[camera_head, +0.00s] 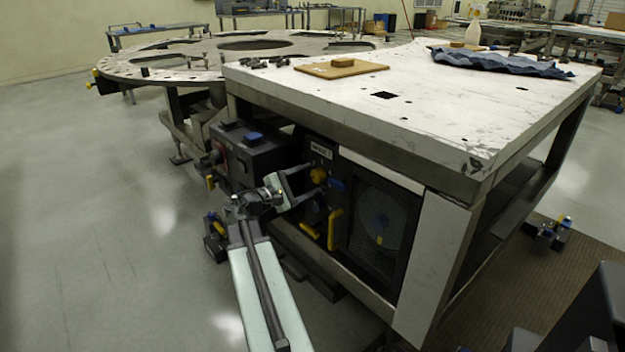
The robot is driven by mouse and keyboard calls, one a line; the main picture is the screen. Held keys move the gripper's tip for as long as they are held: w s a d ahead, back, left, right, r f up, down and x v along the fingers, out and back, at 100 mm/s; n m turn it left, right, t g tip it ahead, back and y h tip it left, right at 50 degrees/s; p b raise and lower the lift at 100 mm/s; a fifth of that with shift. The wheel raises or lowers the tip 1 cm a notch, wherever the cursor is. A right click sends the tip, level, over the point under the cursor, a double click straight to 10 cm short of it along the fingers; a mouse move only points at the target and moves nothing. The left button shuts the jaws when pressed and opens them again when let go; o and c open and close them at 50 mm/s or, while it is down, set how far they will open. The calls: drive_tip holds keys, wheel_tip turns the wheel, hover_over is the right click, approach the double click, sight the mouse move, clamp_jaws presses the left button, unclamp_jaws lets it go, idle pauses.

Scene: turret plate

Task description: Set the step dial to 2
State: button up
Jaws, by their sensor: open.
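The fingers and wrist hide part of the panel.
A blue part (337,184) and a yellow handle (334,229) are right of my gripper. A dark box (247,155) with a blue top button juts out at left. The table (440,115) overhangs the panel. Open floor (110,230) lies left.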

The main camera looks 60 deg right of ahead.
drive_tip(key=shift+x, duration=1.15)
drive_tip(key=c, duration=1.3)
drive_tip(key=shift+a, duration=0.2)
drive_tip(key=shift+c, duration=0.3)
drive_tip(key=shift+d, duration=0.1)
drive_tip(key=shift+m, duration=0.3)
clamp_jaws()
unclamp_jaws()
drive_tip(key=m, duration=0.5)
drive_tip(key=shift+d, duration=0.1)
drive_tip(key=m, duration=0.6)
drive_tip(key=shift+f, duration=0.1)
